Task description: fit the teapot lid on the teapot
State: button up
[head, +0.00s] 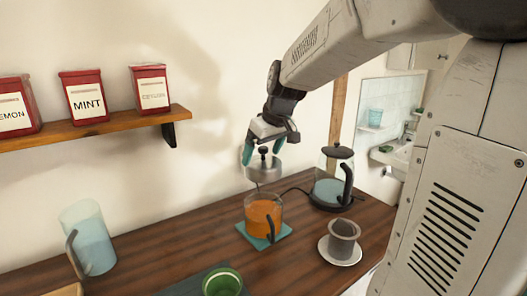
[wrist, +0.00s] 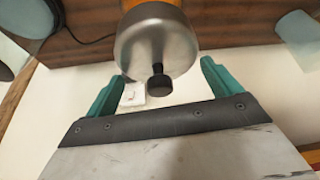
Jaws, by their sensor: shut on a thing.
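The teapot (head: 263,222) is a clear glass pot of orange tea with a dark handle, standing upright on a teal mat (head: 283,232). The teapot lid (head: 264,172) is a silvery cap with a black knob, held in the air just above the teapot's mouth. My gripper (head: 265,155) is shut on the lid, pointing down with its teal fingers either side of it. In the wrist view the lid (wrist: 142,52) lies near the fingertips and covers most of the teapot; a little orange (wrist: 130,4) shows behind it. The exact finger contact is hard to see.
A glass kettle (head: 328,192) with a dark cord stands close on the right. A metal cup (head: 344,230) sits on a saucer (head: 327,254) in front. A green bowl (head: 222,283) and a glass jug (head: 92,245) are to the left. A shelf (head: 100,128) holds red tins.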

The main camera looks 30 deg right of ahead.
aim_at(270, 163)
jog(key=shift+f, duration=2.65)
jog(key=shift+s+f, duration=0.1)
jog(key=shift+f, duration=0.15)
jog(key=shift+f, duration=1.25)
jog(key=shift+f, duration=0.2)
jog(key=o, duration=0.9)
jog(key=shift+c, duration=0.2)
jog(key=shift+v, duration=3.9)
